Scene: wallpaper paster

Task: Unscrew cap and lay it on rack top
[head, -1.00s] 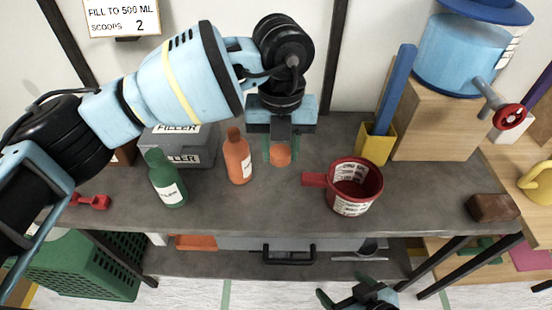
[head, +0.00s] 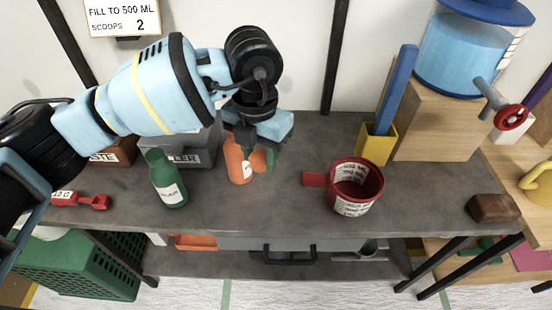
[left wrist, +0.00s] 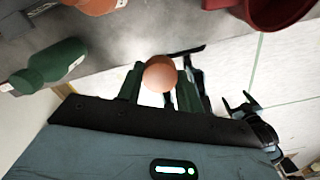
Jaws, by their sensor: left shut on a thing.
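My left gripper (head: 262,160) is shut on an orange-brown rounded cap (head: 258,161). In the left wrist view the cap (left wrist: 160,74) sits between the two green fingers. In the head view the gripper and cap overlap the right side of an orange bottle (head: 238,166), which stands upright on the grey bench top (head: 285,200). The bottle's mouth is partly hidden by my gripper. A green bottle (head: 168,182) stands to its left. My right gripper (left wrist: 245,108) shows small and dark at the right of the left wrist view; its opening is unclear.
A red measuring cup (head: 355,187) stands to the right, with a yellow holder (head: 375,145) behind it. A grey filler box (head: 190,150) is behind the bottles. Bench space between orange bottle and cup is clear.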

